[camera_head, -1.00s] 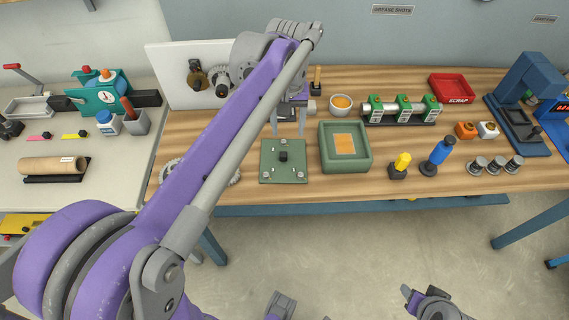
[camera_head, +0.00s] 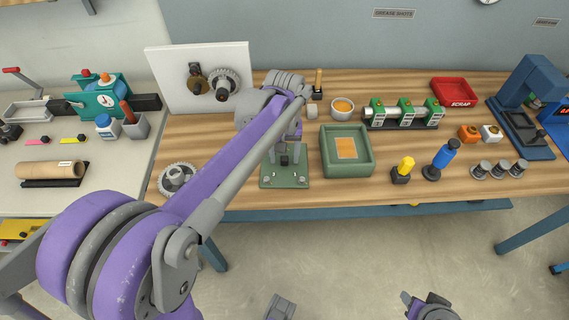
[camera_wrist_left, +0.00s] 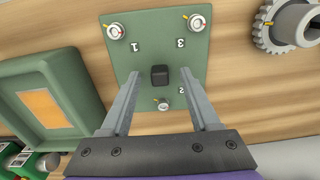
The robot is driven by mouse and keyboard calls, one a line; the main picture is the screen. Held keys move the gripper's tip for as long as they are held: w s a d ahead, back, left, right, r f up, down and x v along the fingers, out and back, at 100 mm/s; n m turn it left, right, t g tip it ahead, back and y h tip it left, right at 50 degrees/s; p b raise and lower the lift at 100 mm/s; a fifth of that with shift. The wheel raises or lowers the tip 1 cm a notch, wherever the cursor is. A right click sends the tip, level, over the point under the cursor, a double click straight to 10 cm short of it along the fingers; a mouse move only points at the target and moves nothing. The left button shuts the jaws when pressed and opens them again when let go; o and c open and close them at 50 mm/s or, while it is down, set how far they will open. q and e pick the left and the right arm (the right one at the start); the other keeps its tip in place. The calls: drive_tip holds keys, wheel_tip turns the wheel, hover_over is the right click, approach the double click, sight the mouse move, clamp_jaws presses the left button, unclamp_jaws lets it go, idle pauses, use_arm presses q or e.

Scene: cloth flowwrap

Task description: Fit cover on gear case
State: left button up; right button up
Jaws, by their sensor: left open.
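The cover is a green square plate (camera_head: 300,181) lying flat on the bench, with a black knob in its middle and bolts near its edge. The wrist view shows the plate (camera_wrist_left: 145,35) with the numbers 1, 2 and 3 and the knob (camera_wrist_left: 160,75). My left gripper (camera_head: 284,158) is open over the plate. Its two fingers (camera_wrist_left: 159,78) stand on either side of the knob, with gaps showing. The gear case seems to be the green open box (camera_head: 327,165) just right of the plate, with an orange pad inside; it also shows in the wrist view (camera_wrist_left: 88,85).
A grey gear (camera_head: 177,177) lies left of the plate. A white board (camera_head: 170,75) with mounted gears stands behind.

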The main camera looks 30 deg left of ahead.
sight(284, 158)
use_arm(q)
clamp_jaws()
idle(0.5)
wheel_tip(284, 158, up, 10)
drive_tip(key=p, duration=0.1)
drive_tip(key=c, duration=0.6)
unclamp_jaws()
clamp_jaws()
